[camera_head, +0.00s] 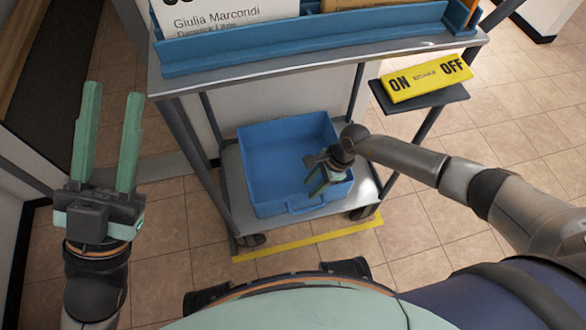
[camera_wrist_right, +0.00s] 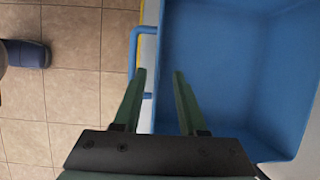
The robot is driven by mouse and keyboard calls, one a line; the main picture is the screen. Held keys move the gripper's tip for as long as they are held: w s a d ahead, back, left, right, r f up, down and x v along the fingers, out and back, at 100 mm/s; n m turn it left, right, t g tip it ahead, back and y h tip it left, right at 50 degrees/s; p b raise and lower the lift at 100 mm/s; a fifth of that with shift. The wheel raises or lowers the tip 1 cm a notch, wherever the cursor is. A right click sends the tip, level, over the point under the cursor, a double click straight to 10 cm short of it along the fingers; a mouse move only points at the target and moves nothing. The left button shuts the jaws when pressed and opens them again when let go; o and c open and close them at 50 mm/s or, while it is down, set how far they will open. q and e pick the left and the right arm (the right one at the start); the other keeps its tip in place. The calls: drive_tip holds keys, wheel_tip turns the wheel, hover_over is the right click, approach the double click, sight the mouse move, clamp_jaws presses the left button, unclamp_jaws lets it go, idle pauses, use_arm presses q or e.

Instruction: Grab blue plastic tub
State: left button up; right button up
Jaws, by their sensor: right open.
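The blue plastic tub (camera_head: 275,152) sits on the lower shelf of a grey metal cart, with its loop handle on the near side. My right gripper (camera_head: 314,184) is above the tub's near right part and covers some of its near wall. In the right wrist view the tub (camera_wrist_right: 225,70) fills the right side, and its handle (camera_wrist_right: 143,42) shows on the left. The open right fingers (camera_wrist_right: 160,72) lie either side of the tub's near rim, with nothing held between them. My left gripper (camera_head: 110,100) is open and empty, away to the left of the cart.
The cart's top shelf (camera_head: 300,72) overhangs the back of the lower shelf and carries a blue tray (camera_head: 330,37) with cards. A yellow ON/OFF sign (camera_head: 428,77) sits on a side ledge at right. Yellow tape (camera_head: 305,238) marks the tiled floor in front, which is otherwise clear.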

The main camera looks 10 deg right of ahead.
sight(307, 193)
drive_tip(key=x, duration=0.1)
drive_tip(key=b+x, duration=0.2)
drive_tip(key=x, duration=0.1)
drive_tip(key=shift+s+d+f, duration=0.15)
drive_tip(key=shift+s, duration=0.15)
drive_tip(key=shift+a+f, duration=0.2)
drive_tip(key=shift+f, duration=0.15)
clamp_jaws()
drive_tip(key=shift+w+r, duration=0.15)
idle(0.6)
